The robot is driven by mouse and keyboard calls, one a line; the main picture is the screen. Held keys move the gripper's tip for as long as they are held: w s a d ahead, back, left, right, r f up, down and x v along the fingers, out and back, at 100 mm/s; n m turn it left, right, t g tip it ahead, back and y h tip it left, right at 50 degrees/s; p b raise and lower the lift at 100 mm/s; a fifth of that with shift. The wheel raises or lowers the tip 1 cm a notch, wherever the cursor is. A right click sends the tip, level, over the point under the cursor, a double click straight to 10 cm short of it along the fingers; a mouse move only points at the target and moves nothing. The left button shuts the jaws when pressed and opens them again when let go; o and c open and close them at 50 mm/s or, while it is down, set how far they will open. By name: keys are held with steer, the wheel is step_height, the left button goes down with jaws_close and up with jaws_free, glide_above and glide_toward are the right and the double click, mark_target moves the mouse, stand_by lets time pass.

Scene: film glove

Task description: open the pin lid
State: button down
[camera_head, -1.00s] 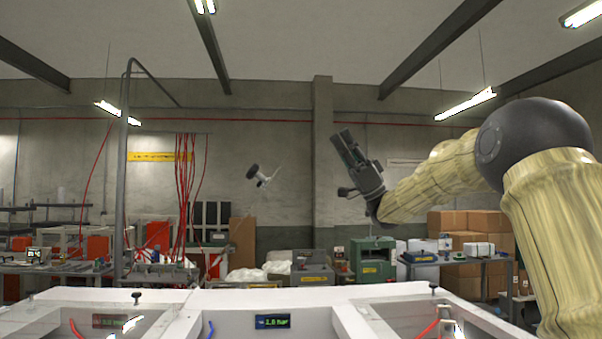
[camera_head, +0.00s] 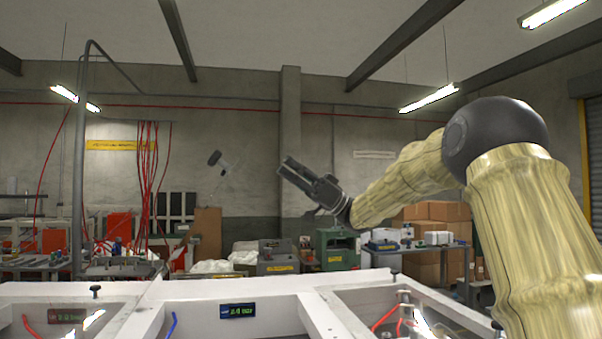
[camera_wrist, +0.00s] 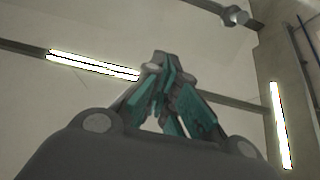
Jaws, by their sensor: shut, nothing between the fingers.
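White-framed compartments run along the bottom of the head view, with glossy see-through covers that could be lids. The right cover (camera_head: 432,318) shows light reflections and a red hose beneath. Small dark knobbed pins stand on the frame, one at right (camera_head: 394,273) and one at left (camera_head: 96,291). I cannot tell which cover is the pin lid. My gripper (camera_head: 288,166) is shut and empty, raised above and beyond the frame, pointing up and left. In the wrist view its green-padded fingers (camera_wrist: 165,75) point towards the ceiling. It touches nothing.
A dark-headed piece with a pale stem (camera_head: 218,161) appears against the back wall; its support is not visible. A green machine (camera_head: 337,250), cardboard boxes (camera_head: 433,215) and a cluttered bench stand behind. A grey upright pipe (camera_head: 79,170) stands left. Air around my gripper looks clear.

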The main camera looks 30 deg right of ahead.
steer(key=p+x, duration=0.3)
steer(key=x, duration=0.5)
